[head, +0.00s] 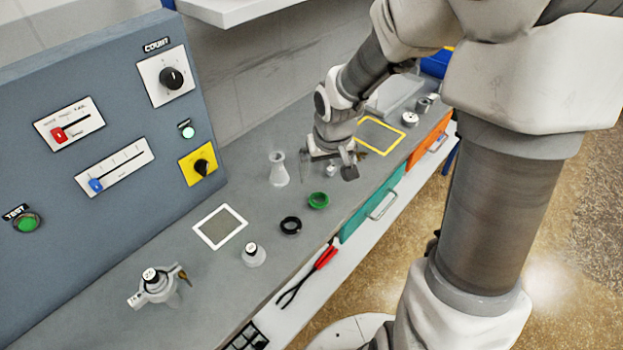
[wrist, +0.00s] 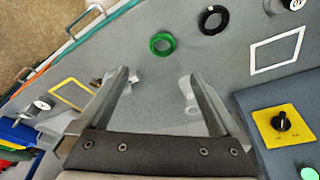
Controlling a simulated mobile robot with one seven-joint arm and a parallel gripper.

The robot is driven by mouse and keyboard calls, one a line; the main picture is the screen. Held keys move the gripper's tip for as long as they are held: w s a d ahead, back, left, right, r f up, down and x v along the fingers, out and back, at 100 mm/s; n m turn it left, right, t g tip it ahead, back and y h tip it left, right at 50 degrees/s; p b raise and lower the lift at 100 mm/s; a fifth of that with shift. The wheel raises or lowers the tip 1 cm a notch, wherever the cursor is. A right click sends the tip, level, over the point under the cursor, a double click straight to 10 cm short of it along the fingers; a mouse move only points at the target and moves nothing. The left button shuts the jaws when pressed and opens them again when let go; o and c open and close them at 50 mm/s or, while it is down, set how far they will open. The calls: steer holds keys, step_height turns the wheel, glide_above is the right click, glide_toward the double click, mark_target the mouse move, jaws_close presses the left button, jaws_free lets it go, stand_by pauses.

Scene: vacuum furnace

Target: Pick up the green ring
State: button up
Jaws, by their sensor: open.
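The green ring (head: 318,205) lies on the grey bench top near the front edge, just left of the teal drawer. My gripper (head: 329,168) is above the bench, behind and slightly right of the ring, pointing down with its fingers apart. In the wrist view the ring (wrist: 163,54) shows whole, just beyond the fingertips of my open gripper (wrist: 157,76) and between their lines. Nothing is between the fingers at the tips, and they do not touch the ring.
A black ring (head: 290,226) lies left of the green one. A pale flask (head: 279,170) stands behind it, close to my gripper. A white-outlined square (head: 199,229) and a capped bottle (head: 254,258) are further left. A yellow-outlined square (head: 380,151) lies right. Red-handled pliers (head: 325,257) lie in front.

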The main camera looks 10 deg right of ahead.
glide_above(319, 198)
steer(key=s, duration=0.1)
step_height(319, 198, down, 5)
steer(key=shift+d+f+b, duration=0.1)
steer(key=shift+b, duration=0.35)
steer(key=x, duration=0.2)
steer(key=s+b+x, duration=0.1)
steer(key=x, duration=0.1)
steer(key=shift+w+f, duration=0.1)
steer(key=shift+f, duration=0.4)
steer(key=shift+w+f, duration=0.1)
steer(key=shift+f, duration=0.2)
steer(key=c, duration=1.4)
